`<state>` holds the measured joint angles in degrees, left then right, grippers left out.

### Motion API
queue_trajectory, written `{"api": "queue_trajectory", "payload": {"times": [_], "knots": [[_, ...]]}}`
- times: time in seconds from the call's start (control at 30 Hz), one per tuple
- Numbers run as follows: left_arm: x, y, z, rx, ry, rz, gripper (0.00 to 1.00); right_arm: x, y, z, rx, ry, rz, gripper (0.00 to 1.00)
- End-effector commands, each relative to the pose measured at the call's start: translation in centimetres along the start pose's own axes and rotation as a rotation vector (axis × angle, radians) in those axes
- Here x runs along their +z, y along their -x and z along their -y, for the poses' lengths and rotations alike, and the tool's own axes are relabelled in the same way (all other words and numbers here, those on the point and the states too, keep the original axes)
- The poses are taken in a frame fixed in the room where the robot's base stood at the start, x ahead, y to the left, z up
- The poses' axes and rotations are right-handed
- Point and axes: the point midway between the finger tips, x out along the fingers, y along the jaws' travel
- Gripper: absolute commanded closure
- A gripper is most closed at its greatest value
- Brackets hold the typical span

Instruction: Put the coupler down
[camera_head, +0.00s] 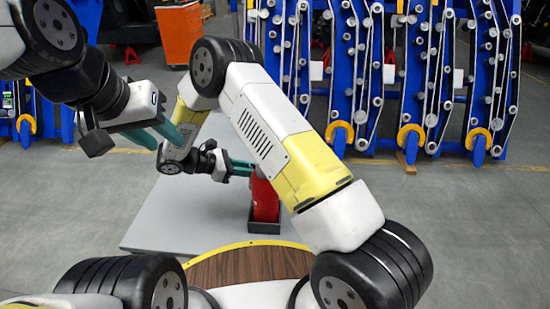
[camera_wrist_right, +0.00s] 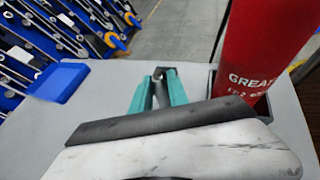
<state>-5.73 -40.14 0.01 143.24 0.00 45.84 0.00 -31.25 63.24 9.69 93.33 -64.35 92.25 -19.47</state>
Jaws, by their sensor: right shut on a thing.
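My right gripper (camera_head: 240,168) reaches over the grey tabletop (camera_head: 165,225), beside a red grease canister (camera_head: 264,200). In the right wrist view its two teal fingers (camera_wrist_right: 158,88) point away from the camera and converge on a small dark grey piece (camera_wrist_right: 160,73), which looks like the coupler. Most of the coupler is hidden by the fingers, and I cannot tell whether it touches the table. My left gripper (camera_head: 165,130) is at the upper left of the head view, with its teal fingers apart and nothing seen between them.
The canister, also in the right wrist view (camera_wrist_right: 268,55), stands upright in a dark holder (camera_head: 264,226) close right of my right gripper. Blue racks (camera_head: 365,80) stand behind; the table's left part is clear.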

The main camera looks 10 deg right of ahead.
Motion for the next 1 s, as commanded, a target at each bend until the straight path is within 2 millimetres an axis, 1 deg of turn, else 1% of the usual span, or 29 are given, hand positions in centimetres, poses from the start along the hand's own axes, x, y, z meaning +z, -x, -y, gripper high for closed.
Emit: {"api": "queue_trajectory", "payload": {"times": [0.03, 0.1, 0.2, 0.3, 0.57, 0.63, 0.7, 0.8, 0.87, 1.0], "knots": [[0.0, 0.0, 0.0, 0.0, 0.0, 0.0, 0.64, 0.7, -1.4, 0.0, -0.004, 0.0, 0.0, 1.0], [0.0, 0.0, 0.0, 0.0, 0.0, 0.0, 0.64, 1.5, -3.1, 0.0, -0.004, 0.0, 0.0, 1.0], [0.0, 0.0, 0.0, 0.0, 0.0, 0.0, 0.64, 2.4, -5.2, 0.1, -0.003, 0.001, -0.001, 1.0], [0.0, 0.0, 0.0, 0.0, 0.0, 0.0, 0.64, 3.2, -6.8, 0.0, -0.002, 0.0, -0.001, 1.0], [0.0, 0.0, 0.0, 0.0, 0.0, 0.0, 0.64, 4.0, -8.6, 0.0, -0.001, 0.0, -0.001, 1.0], [0.0, 0.0, 0.0, 0.0, 0.0, 0.0, 0.64, 4.3, -9.4, 0.0, -0.001, 0.0, -0.001, 1.0], [0.0, 0.0, 0.0, 0.0, 0.0, 0.0, 0.64, 2.8, -9.8, 0.1, -0.001, 0.005, -0.002, 1.0], [0.0, 0.0, 0.0, 0.0, 0.0, 0.0, 0.64, 1.4, -10.4, 0.0, 0.0, 0.002, -0.001, 1.0], [0.0, 0.0, 0.0, 0.0, 0.0, 0.0, 0.64, 1.0, -10.6, 0.0, 0.001, 0.001, -0.001, 1.0], [0.0, 0.0, 0.0, 0.0, 0.0, 0.0, 0.64, 1.0, -10.6, 0.0, 0.001, 0.0, -0.002, 1.0]]}}
